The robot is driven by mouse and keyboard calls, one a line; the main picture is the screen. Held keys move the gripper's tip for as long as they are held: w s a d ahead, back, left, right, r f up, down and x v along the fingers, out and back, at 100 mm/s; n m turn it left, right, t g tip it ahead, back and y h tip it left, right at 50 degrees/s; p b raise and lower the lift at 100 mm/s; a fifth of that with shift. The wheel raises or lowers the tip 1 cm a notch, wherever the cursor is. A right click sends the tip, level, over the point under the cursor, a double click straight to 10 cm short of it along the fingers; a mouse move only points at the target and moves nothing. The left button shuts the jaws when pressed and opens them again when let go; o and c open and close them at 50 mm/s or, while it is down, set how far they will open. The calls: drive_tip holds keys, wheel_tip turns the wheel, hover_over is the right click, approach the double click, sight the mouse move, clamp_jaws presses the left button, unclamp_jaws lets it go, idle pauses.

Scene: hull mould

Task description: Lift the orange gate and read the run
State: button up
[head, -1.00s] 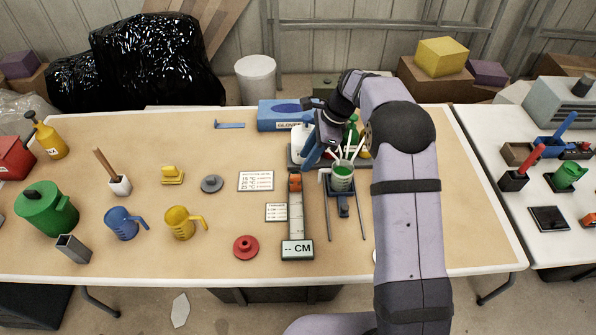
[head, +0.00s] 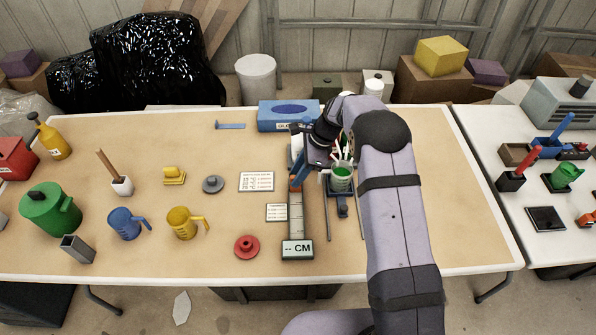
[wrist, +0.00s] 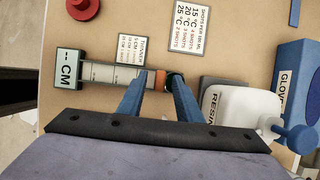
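The run gauge (head: 296,215) is a long pale strip with a scale, lying on the table. Its near-end display (head: 297,250) reads "-- CM"; the display also shows in the wrist view (wrist: 66,69). The orange gate (wrist: 160,80) is at the strip's other end; in the head view my gripper covers most of it. My gripper (wrist: 158,78) is open, its two blue fingers apart, one on each side of the gate. I cannot tell whether either finger touches it. In the head view my gripper (head: 297,176) is low over the gauge's far end.
A white resin bottle (wrist: 240,105) and a blue glove box (head: 288,116) stand just beyond the gate. A cup holding sticks (head: 342,178) stands on a stand close right. Two printed cards (head: 256,181) lie left of the strip. A red disc (head: 246,247) lies near the display.

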clamp_jaws()
drive_tip(key=shift+r+p, duration=1)
drive_tip(key=shift+r, duration=0.55)
drive_tip(key=shift+w+f, duration=0.1)
drive_tip(key=shift+w, duration=0.05)
unclamp_jaws()
drive_tip(key=b+v, duration=0.2)
drive_tip(key=v, duration=0.5)
drive_tip(key=shift+r, duration=0.25)
